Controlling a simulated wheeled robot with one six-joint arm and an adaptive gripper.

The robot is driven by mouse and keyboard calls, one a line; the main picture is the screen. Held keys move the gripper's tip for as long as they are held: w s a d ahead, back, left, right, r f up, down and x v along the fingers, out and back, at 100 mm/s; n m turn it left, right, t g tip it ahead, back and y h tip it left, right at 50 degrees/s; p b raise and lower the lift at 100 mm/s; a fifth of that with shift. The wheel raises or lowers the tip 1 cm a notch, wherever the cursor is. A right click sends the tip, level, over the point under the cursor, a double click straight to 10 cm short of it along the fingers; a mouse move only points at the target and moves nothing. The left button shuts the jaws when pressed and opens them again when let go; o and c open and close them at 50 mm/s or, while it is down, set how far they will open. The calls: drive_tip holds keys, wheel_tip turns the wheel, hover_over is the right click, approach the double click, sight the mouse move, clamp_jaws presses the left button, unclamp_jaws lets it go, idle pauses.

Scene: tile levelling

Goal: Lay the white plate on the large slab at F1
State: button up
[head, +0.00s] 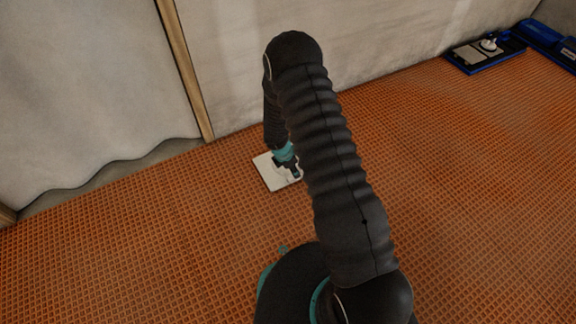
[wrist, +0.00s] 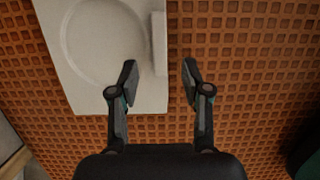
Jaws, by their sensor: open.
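A pale, square large slab (head: 267,175) lies on the orange floor under my gripper, and it also shows in the wrist view (wrist: 90,100). My gripper (wrist: 160,75) is open and empty. Its left finger is over the slab's right part, its right finger over bare floor. In the head view my gripper (head: 294,170) partly covers the slab.
Blue trays stand at the far right by the wall; one tray (head: 485,58) holds a dark panel with a white knobbed item (head: 489,44). A wooden post (head: 185,70) and pale walls border the back. The orange gridded floor (head: 460,190) is otherwise clear.

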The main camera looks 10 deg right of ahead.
drive_tip(key=x, duration=0.3)
drive_tip(key=b+x, duration=0.1)
drive_tip(key=x, duration=0.1)
drive_tip(key=shift+w+d+r, duration=0.1)
drive_tip(key=shift+d, duration=0.15)
clamp_jaws()
